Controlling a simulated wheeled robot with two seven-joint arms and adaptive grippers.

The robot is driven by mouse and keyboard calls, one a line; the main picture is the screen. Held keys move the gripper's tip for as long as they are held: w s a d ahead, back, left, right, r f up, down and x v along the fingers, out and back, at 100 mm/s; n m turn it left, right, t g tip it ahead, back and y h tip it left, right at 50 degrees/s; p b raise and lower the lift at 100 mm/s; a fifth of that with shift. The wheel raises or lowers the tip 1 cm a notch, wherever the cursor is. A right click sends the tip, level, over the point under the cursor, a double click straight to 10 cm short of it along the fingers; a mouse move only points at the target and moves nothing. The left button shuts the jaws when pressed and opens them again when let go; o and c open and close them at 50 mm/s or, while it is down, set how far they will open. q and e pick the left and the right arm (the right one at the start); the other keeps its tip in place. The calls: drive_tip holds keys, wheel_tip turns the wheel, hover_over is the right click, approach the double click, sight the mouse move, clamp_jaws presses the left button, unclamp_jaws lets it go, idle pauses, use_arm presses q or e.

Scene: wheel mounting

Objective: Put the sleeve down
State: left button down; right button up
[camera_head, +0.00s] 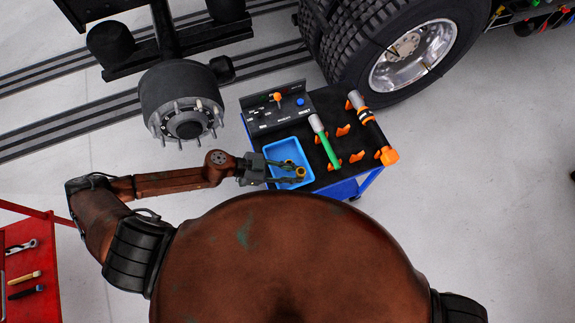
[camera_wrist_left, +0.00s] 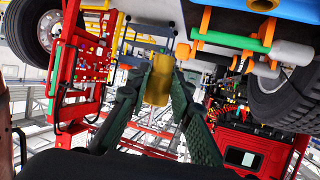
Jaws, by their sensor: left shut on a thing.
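The gold sleeve (camera_wrist_left: 159,80) is a short cylinder pinched between the two fingers of my left gripper (camera_wrist_left: 160,88). In the head view my left gripper (camera_head: 299,170) is over the blue tray (camera_head: 270,151) on the cart, with the sleeve (camera_head: 300,172) at its fingertips. I cannot tell whether the sleeve touches the tray floor. Another small gold part (camera_head: 289,164) shows beside the fingers. My right gripper is out of the picture.
The cart's black top (camera_head: 335,170) carries a green-handled tool (camera_head: 326,142), an orange-and-black tool (camera_head: 374,130), several orange holders and a button panel (camera_head: 278,108). A wheel hub with studs (camera_head: 184,100) stands left, a large tyre (camera_head: 400,50) behind. A red tool cart (camera_head: 30,262) is lower left.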

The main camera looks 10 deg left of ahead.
use_arm(q)
drive_tip(key=n+b, duration=0.1)
drive_tip(key=b, duration=0.3)
hover_over(279, 157)
drive_tip(key=shift+t, duration=0.4)
drive_tip(key=f, duration=0.9)
drive_tip(key=shift+s+d+f, duration=0.25)
drive_tip(key=shift+s+d, duration=0.05)
drive_tip(key=shift+d, duration=0.05)
drive_tip(key=shift+w+a+f, duration=0.15)
drive_tip(key=shift+w+f, duration=0.05)
drive_tip(key=shift+f, duration=0.1)
wheel_tip(279, 157, down, 3)
drive_tip(key=shift+w+a+f+b, duration=0.1)
drive_tip(key=shift+f+b, duration=0.1)
drive_tip(key=shift+b, duration=0.2)
drive_tip(key=c, duration=2.2)
unclamp_jaws()
drive_tip(key=shift+f, duration=0.15)
drive_tip(key=o, duration=0.5)
